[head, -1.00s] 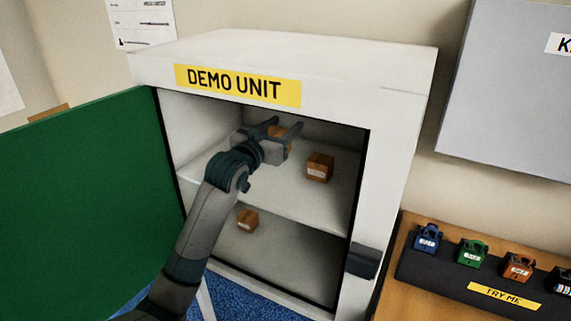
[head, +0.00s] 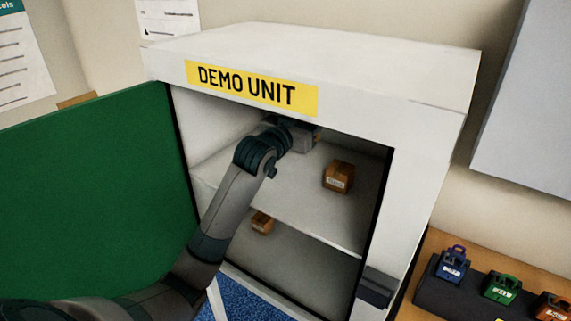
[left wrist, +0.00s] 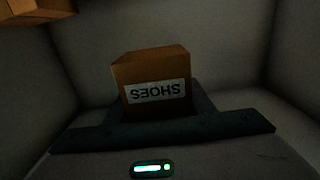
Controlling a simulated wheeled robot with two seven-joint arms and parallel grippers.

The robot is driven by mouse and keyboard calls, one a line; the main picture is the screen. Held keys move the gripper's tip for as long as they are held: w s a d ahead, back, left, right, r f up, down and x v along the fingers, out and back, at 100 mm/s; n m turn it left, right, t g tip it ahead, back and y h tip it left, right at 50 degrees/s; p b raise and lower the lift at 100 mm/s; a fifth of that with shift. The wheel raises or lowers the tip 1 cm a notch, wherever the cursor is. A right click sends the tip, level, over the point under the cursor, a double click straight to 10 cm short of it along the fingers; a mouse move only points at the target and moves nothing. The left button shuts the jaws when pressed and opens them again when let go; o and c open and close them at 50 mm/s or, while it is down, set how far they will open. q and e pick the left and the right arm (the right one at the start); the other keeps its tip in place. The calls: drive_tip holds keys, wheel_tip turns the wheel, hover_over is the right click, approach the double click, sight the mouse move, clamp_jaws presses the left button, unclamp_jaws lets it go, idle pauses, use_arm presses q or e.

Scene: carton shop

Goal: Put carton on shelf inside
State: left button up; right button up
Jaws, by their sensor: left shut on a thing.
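The demo unit (head: 459,119) is a white cabinet with its green door (head: 90,195) swung open to the left. My left gripper (head: 302,136) is inside the upper compartment, above the shelf (head: 300,205), mostly hidden behind its own wrist in the head view. In the left wrist view the jaws (left wrist: 158,112) are shut on a brown carton (left wrist: 152,73) with a white SHOES label, which reads upside down there. Whether this carton touches the shelf cannot be told. My right gripper is not in view.
Another brown carton (head: 338,176) stands on the shelf, right of my gripper. A small carton (head: 262,223) sits in the lower compartment. The cabinet's right front post and dark latch (head: 375,287) border the opening. A display of small coloured items (head: 453,264) stands at right.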

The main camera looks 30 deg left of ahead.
use_arm(q)
drive_tip(key=s+a+f+p, duration=0.1)
drive_tip(key=s+a+f, duration=0.1)
drive_tip(key=a, duration=0.1)
drive_tip(key=s+a+f+p, duration=0.1)
drive_tip(key=s+a+f, duration=0.1)
drive_tip(key=a, duration=0.1)
drive_tip(key=s+a+f+p, duration=0.2)
drive_tip(key=a, duration=0.1)
drive_tip(key=shift+a+f, duration=0.3)
drive_tip(key=shift+f, duration=0.1)
wheel_tip(320, 180, down, 3)
drive_tip(key=shift+f+p, duration=0.15)
drive_tip(key=shift+p, duration=0.85)
drive_tip(key=shift+f, duration=0.3)
drive_tip(key=shift+f, duration=0.1)
drive_tip(key=o, duration=1.1)
drive_tip(key=shift+s, duration=0.1)
